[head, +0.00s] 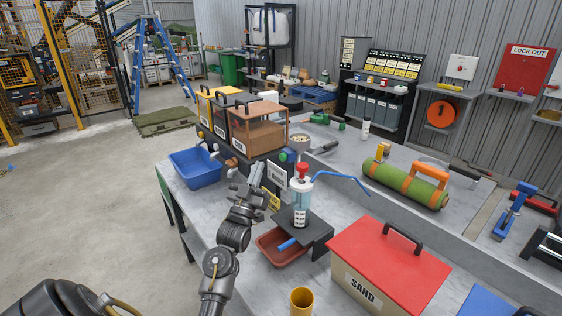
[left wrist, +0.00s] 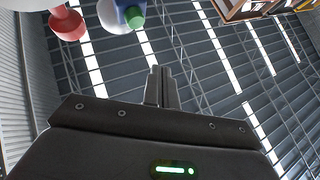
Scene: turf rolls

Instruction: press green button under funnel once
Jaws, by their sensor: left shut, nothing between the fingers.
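In the left wrist view a green round end (left wrist: 134,17), likely the green button, sits on a blue part beside a white rounded body (left wrist: 112,18). A red knob (left wrist: 66,24) hangs to its left. My left gripper (left wrist: 161,72) is shut and empty, pointing up, with its tips below these parts in the picture and apart from them. In the head view my left gripper (head: 256,172) is in front of the row of box hoppers (head: 258,128). My right gripper is not in view.
A blue bin (head: 194,168) stands left of the gripper. A clear dispenser with a red top (head: 301,190) stands to its right, near a reddish tray (head: 270,247). A red-lidded sand box (head: 390,265) and an orange cup (head: 301,300) are nearer the front.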

